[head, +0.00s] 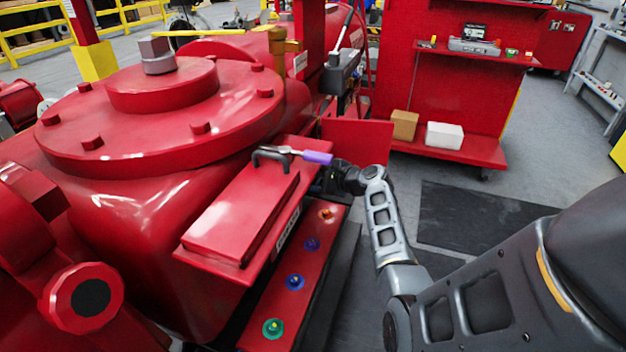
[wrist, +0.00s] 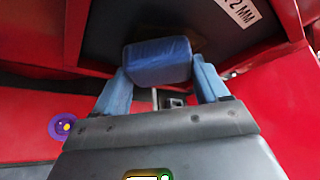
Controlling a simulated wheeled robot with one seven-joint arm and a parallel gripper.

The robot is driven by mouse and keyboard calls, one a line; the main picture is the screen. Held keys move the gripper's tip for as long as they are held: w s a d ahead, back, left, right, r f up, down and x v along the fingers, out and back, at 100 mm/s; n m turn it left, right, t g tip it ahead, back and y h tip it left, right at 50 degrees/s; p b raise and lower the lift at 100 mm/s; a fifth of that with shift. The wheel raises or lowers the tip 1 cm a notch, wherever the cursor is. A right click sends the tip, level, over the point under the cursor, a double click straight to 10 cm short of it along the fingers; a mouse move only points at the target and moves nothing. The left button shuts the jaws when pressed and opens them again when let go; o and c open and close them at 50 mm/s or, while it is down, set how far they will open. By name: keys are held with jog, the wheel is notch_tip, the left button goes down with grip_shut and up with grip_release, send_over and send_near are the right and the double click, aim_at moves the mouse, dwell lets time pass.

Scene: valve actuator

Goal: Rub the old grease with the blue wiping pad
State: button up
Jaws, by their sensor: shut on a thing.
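My gripper (wrist: 160,74) has its two blue fingers shut on the blue wiping pad (wrist: 158,57) in the wrist view. The pad is in front of a dark recessed face framed in red. A faint brownish patch (wrist: 200,36), possibly the old grease, shows beside and behind the pad's top; the pad hides part of it. I cannot tell whether the pad touches that face. In the head view my gripper (head: 335,179) is at the right end of the red box; its fingertips and the pad are hidden there.
A red ledge below carries several coloured knobs, including a green one (head: 273,328). A white label (wrist: 243,12) is near the pad. Floor is open to the right.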

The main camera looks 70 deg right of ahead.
jog(key=w+d+b, duration=0.1)
jog(key=d+b, duration=0.2)
jog(key=d, duration=0.4)
dwell(0.5)
jog(key=a+p, duration=0.4)
jog(key=a, duration=0.7)
dwell(0.9)
jog(key=shift+s, duration=0.1)
